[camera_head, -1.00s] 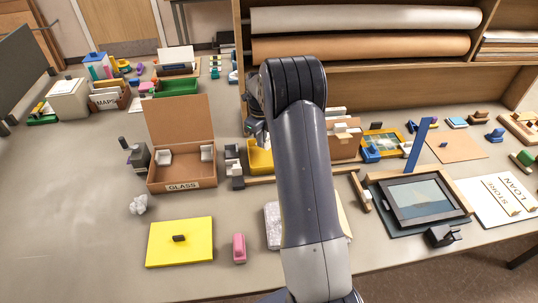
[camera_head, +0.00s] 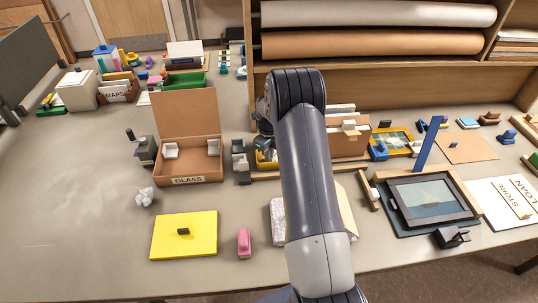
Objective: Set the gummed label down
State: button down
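My arm comes up from the bottom edge, and my gripper (camera_head: 264,148) is mostly hidden behind its dark upper link. The part that shows is low over a yellow holder (camera_head: 262,164), just right of the open GLASS box. Whether the fingers are open or shut, and whether they hold anything, cannot be seen. I cannot pick out a gummed label for certain; it may be hidden behind the arm or too small to tell.
The open GLASS box (camera_head: 188,180) stands left of the gripper, with small grey blocks (camera_head: 240,163) between. A brown file box (camera_head: 348,145) and a framed picture (camera_head: 430,199) are to the right. A yellow pad (camera_head: 184,242) and pink block (camera_head: 244,242) lie in front.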

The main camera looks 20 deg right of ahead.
jog(key=shift+f, duration=0.25)
jog(key=c, duration=1.6)
grip_release()
jog(key=shift+r, duration=0.1)
notch_tip(320, 180, up, 12)
jog(key=shift+r+p, duration=0.2)
jog(key=shift+p, duration=0.4)
